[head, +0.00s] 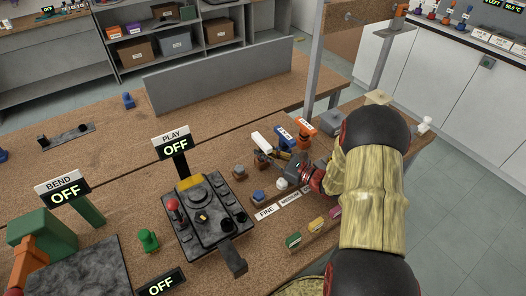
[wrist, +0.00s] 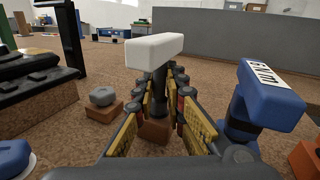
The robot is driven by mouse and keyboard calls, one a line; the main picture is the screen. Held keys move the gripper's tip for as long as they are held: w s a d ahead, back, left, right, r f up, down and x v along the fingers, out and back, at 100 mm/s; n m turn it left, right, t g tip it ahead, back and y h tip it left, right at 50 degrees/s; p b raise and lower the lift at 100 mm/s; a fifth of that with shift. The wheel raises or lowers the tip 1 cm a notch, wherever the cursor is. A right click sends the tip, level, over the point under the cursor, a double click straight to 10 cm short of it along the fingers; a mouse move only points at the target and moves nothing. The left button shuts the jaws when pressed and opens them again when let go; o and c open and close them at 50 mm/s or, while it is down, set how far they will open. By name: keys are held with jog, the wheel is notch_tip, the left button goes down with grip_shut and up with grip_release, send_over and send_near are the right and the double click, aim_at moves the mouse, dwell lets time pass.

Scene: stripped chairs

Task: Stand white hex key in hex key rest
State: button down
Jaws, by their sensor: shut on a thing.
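The white hex key has a pale T-shaped handle (wrist: 155,49) on a dark stem; it also shows in the head view (head: 262,142). My gripper (wrist: 160,84) is shut on its stem below the handle, and the key looks roughly upright. My gripper also shows in the head view (head: 274,158), reaching in from the right. A small brown block (wrist: 155,131), apparently the hex key rest, lies below the key between my fingers. Whether the stem's lower end is in it is hidden.
A blue-handled key (wrist: 268,96) stands close on the right; an orange-handled one (head: 305,132) is beyond it. A brown block with a grey knob (wrist: 103,97) is on the left. The control box (head: 208,215) stands left of my gripper. A post (head: 316,60) rises behind.

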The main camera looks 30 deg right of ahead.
jog(key=shift+f, duration=0.25)
jog(key=shift+r, duration=0.15)
jog(key=shift+r+p, duration=0.7)
jog(key=shift+r, duration=0.15)
dwell(0.8)
jog(key=shift+f, duration=0.2)
jog(key=shift+f, duration=0.35)
jog(key=shift+f+b, duration=0.45)
jog(key=shift+b, duration=0.05)
jog(key=c, duration=1.8)
grip_release()
jog(key=shift+o, duration=0.2)
